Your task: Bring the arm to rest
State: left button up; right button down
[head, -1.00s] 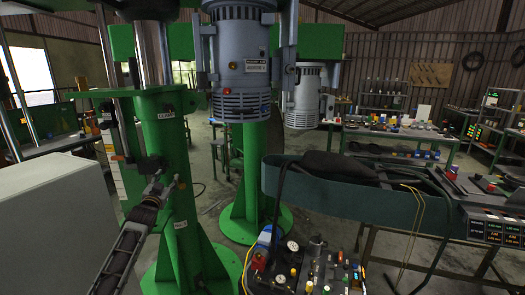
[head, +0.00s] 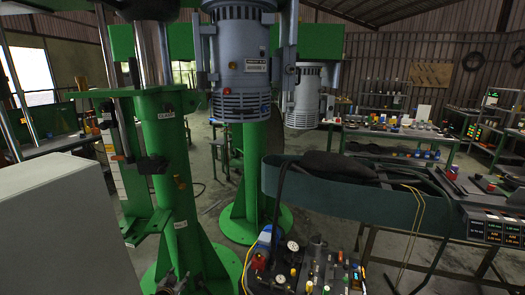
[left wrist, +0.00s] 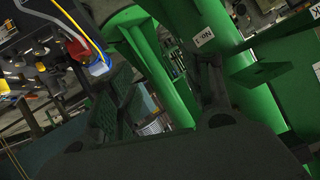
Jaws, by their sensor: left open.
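My left gripper (head: 170,284) shows only as a small part at the bottom edge of the head view, in front of the green machine column (head: 175,205). The rest of the left arm is out of that view. In the left wrist view the left gripper (left wrist: 168,75) has its two dark fingers spread apart, with nothing between them. Green machine parts and a label (left wrist: 204,37) show behind the fingers. My right gripper is in neither view.
A grey box (head: 55,230) stands at the left. The disperser motor (head: 240,70) hangs in the upper middle. A control panel (head: 300,272) with gauges and knobs is at the bottom, beside a dark green trough (head: 350,195). Tables stand farther back.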

pick_arm(q)
jog(key=s+d+f+g, duration=0.2)
jog(key=s+f+g, duration=0.1)
jog(key=s+f, duration=1.1)
jog(key=s+d+f+g, duration=0.3)
jog(key=s+f, duration=1)
jog(key=s, duration=0.1)
jog(key=s+d+f+g, duration=0.1)
jog(key=s+f, duration=0.3)
jog(key=s, duration=0.8)
jog(key=s+d+f+g, duration=0.2)
jog(key=s+f, duration=0.2)
jog(key=s, duration=0.8)
jog(key=s+d+f+g, duration=0.1)
jog(key=s+f, duration=0.3)
jog(key=s, duration=0.8)
jog(key=shift+s+d+g+h, duration=0.35)
jog(key=shift+d+g+h, duration=0.05)
jog(key=shift+g, duration=0.3)
jog(key=shift+f, duration=0.1)
